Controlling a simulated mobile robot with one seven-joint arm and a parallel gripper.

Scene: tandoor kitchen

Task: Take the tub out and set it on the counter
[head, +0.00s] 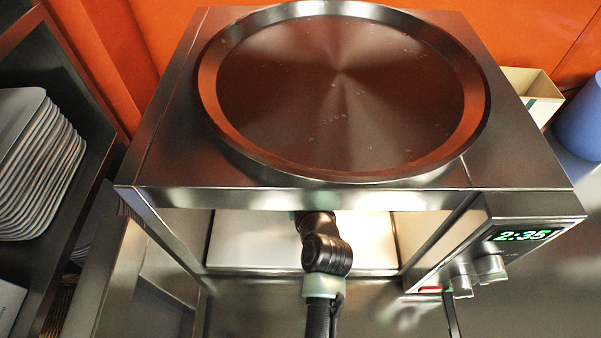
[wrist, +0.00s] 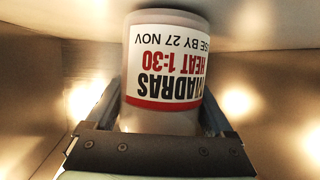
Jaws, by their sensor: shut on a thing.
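The tub (wrist: 168,25) fills the middle of the wrist view. It is pale, with a white label reading "MADRAS", "HEAT 1:30" and a use-by line of 27 Nov, upside down in the picture, and a red band. My gripper (wrist: 162,95) is shut on it, one finger on each side. Bright metal walls of the microwave (head: 520,150) surround it. In the head view my arm reaches into the lit cavity from the front, and its roof hides the tub and my gripper. The door (head: 112,275) stands open at the left.
A large round metal tray (head: 340,95) lies on the microwave's top. A lit 2:35 display (head: 522,236) and knobs (head: 490,268) are at the front right. Stacked plates (head: 35,165) fill a left shelf. The steel counter (head: 540,300) at lower right looks clear.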

